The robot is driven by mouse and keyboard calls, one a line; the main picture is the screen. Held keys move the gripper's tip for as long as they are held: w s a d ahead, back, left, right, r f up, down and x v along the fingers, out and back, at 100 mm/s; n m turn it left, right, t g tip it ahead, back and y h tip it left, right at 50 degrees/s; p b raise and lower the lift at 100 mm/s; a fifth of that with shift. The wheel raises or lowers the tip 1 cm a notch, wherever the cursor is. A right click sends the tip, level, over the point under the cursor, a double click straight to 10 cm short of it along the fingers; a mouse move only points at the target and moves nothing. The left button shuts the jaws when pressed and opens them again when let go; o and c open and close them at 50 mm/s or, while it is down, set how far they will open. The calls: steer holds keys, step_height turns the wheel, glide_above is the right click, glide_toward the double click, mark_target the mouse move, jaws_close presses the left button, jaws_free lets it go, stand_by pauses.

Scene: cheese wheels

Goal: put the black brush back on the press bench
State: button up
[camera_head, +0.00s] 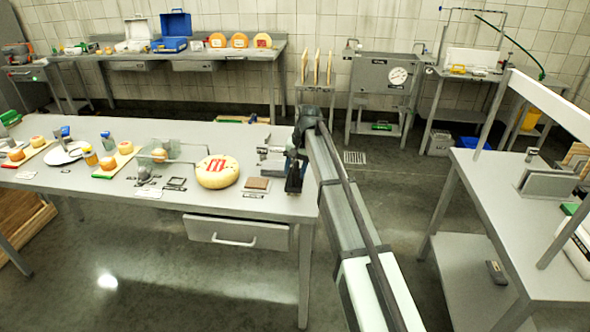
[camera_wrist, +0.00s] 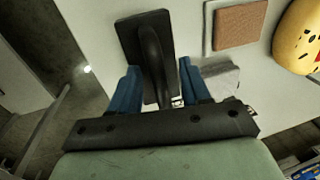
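The black brush (camera_wrist: 127,38) has a flat rectangular black body with a raised curved handle. In the head view the brush (camera_head: 294,180) shows dark at the right front end of the grey table. My gripper (camera_head: 297,155) is just above it, pointing down. In the wrist view the two blue fingers of my gripper (camera_wrist: 160,80) stand on either side of the handle. A narrow gap shows between the handle and the right finger, so the gripper looks open around it. The contact under the brush is hidden. A bench with a gauged grey press box (camera_head: 375,75) stands at the back.
A brown block (camera_head: 257,184) and a yellow cheese wheel (camera_head: 218,172) are left of the brush. A metal fitting (camera_head: 268,150) sits behind it. Jars and boards crowd the table's left. The right bench (camera_head: 480,185) has bare room at its near left.

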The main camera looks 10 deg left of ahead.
steer(key=shift+r, duration=0.1)
step_height(320, 180, up, 12)
steer(key=d, duration=0.2)
steer(key=shift+d, duration=0.2)
stand_by(0.3)
